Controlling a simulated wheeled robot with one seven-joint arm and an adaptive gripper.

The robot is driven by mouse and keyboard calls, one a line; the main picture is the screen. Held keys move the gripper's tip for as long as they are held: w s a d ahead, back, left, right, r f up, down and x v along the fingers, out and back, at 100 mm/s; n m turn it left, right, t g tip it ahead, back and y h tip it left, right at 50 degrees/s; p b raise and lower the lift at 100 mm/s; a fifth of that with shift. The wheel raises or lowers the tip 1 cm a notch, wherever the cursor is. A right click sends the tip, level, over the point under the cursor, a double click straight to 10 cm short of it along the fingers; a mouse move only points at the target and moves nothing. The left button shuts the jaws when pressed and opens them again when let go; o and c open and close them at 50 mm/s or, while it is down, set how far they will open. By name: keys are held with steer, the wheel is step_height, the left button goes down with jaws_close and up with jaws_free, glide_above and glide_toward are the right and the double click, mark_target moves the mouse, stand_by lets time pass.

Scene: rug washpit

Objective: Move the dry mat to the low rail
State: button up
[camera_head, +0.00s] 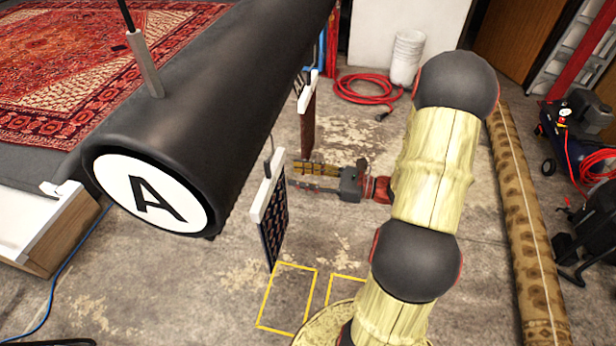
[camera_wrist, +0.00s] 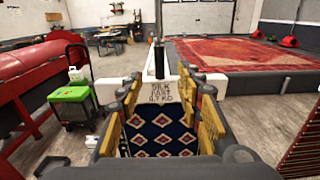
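A dark blue mat with a diamond pattern (camera_head: 273,228) hangs from a white bar (camera_head: 267,185) on a hook beside a thick black tube (camera_head: 215,95) marked "A". My gripper (camera_head: 292,176) is just right of this mat, pointing left. In the wrist view the gripper (camera_wrist: 160,95) is open, its yellow-padded fingers apart, with the blue mat (camera_wrist: 160,138) seen between them. A label on the bar ends in "0.7 KG"; the rest is hard to read. A reddish-brown mat (camera_head: 307,125) hangs farther back; a red mat edge (camera_wrist: 305,148) shows at the right.
Yellow outlines (camera_head: 287,298) mark the floor below. A red patterned rug (camera_head: 60,70) lies on a platform at left. A red tube (camera_wrist: 35,70) and a green-topped cart (camera_wrist: 70,95) stand left.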

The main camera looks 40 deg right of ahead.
mark_target(269, 177)
steer(key=shift+x, duration=4.8)
steer(key=shift+c, duration=0.8)
steer(key=c, duration=0.8)
